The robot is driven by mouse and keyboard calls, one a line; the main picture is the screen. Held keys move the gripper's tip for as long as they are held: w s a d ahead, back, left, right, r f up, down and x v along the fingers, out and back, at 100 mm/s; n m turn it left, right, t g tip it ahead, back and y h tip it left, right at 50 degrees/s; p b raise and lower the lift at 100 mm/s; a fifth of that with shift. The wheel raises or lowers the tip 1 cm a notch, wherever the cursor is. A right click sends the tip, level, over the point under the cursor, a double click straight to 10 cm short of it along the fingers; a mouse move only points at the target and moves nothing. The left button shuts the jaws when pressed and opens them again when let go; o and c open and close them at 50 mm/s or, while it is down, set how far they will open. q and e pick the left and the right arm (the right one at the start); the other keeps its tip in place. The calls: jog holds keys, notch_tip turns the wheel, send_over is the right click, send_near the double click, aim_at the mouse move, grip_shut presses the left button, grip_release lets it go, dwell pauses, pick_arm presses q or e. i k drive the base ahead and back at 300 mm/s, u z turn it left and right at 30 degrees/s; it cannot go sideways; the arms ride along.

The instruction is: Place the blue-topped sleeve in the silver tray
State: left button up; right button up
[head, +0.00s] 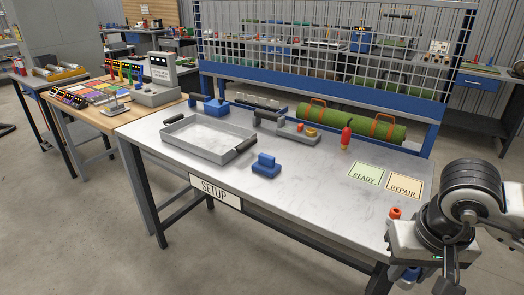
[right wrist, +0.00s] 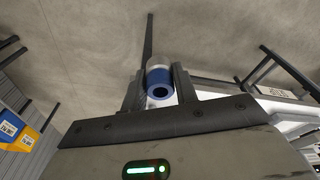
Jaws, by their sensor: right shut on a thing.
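The silver tray (head: 172,146), a shallow grey box with dark handles, lies on the left part of the SETUP table and looks empty. My right gripper (head: 406,272) is at the lower right of the head view, beyond the table's right front corner and far from the tray. The right wrist view shows it shut on the blue-topped sleeve (right wrist: 160,76), a short pale cylinder with a blue, holed end between the two fingers. In the head view only a bit of blue shows below the gripper. My left gripper is not in view.
A blue block (head: 266,165) sits right of the tray. A red bottle (head: 346,136), a green roll (head: 350,124) and a grey tool stand at the back. READY (head: 366,173) and REPAIR (head: 404,187) cards lie at right, near a small red-topped thing (head: 395,213). The table's front middle is clear.

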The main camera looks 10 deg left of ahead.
aim_at(202, 142)
jog(key=u, duration=0.75)
jog(key=i, duration=0.65)
jog(key=u, duration=0.85)
jog(key=i, duration=1.3)
jog(key=z, duration=0.3)
